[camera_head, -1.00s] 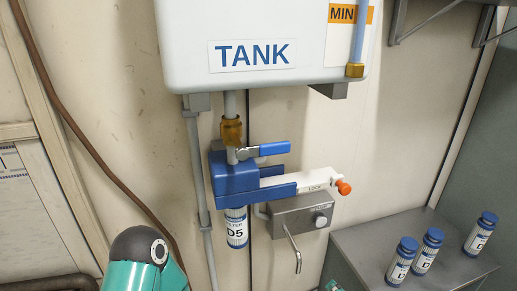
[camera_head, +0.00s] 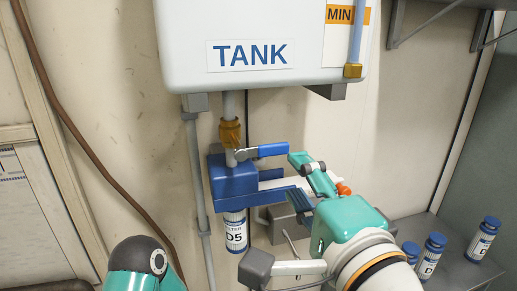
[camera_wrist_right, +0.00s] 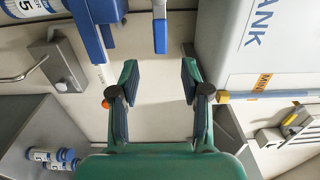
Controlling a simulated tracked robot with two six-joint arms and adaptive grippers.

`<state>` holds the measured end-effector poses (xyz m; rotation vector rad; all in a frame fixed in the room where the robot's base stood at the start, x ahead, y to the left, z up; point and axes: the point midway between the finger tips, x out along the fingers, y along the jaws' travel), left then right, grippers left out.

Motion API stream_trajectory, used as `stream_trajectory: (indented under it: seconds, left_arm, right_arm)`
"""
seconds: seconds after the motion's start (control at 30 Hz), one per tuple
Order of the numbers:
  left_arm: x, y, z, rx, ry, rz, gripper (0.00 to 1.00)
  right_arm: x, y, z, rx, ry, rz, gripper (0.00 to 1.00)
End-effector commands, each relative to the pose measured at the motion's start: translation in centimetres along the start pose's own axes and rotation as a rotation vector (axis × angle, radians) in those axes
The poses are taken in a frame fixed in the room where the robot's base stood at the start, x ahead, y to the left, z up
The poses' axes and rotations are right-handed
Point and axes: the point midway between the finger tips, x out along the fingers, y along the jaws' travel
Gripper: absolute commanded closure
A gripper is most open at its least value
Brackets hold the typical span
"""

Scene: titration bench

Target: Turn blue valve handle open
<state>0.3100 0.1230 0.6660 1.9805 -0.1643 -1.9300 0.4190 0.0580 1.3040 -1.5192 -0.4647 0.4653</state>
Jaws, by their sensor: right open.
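The blue valve handle (camera_head: 272,150) sticks out sideways to the right from the valve on the pipe below the tank (camera_head: 330,60). In the right wrist view the handle (camera_wrist_right: 160,32) lies beyond the fingertips, in line with the gap between them. My right gripper (camera_head: 297,181) is open and empty, just right of the handle's end and a little lower. Its two fingers also stand apart in the right wrist view (camera_wrist_right: 158,80). They look clear of the handle. My left gripper is not in view.
Below the valve sits a blue filter holder (camera_head: 232,180) with a D5 filter (camera_head: 235,232). An orange-tipped lock lever (camera_head: 343,188) is close behind the right gripper. Several spare filters stand on the grey cabinet (camera_head: 458,262) at right. A grey box is partly hidden behind my gripper.

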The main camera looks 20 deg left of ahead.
Motion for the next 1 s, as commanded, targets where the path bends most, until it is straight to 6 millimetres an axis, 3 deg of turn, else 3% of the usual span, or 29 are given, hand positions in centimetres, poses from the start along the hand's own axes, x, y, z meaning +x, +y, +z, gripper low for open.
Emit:
stream_trajectory:
  seconds: [0.2, 0.43, 0.6, 0.9, 1.0]
  left_arm:
    - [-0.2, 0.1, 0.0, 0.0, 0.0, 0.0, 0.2]
    - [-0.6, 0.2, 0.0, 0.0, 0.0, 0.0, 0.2]
    - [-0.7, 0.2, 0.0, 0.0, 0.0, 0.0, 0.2]
    - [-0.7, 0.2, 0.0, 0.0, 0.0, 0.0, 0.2]
    - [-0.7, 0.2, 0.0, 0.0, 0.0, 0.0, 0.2]
  right_arm:
    - [5.0, 0.2, -0.1, -0.002, 0.002, 0.004, 0.53]
    - [8.6, 0.0, 0.0, -0.001, 0.001, 0.002, 0.53]
    - [9.7, 0.1, 0.0, -0.002, 0.0, 0.001, 0.53]
    - [9.9, 0.0, 0.0, -0.001, 0.0, 0.0, 0.53]
    - [9.9, 0.0, 0.0, -0.001, 0.0, 0.0, 0.66]
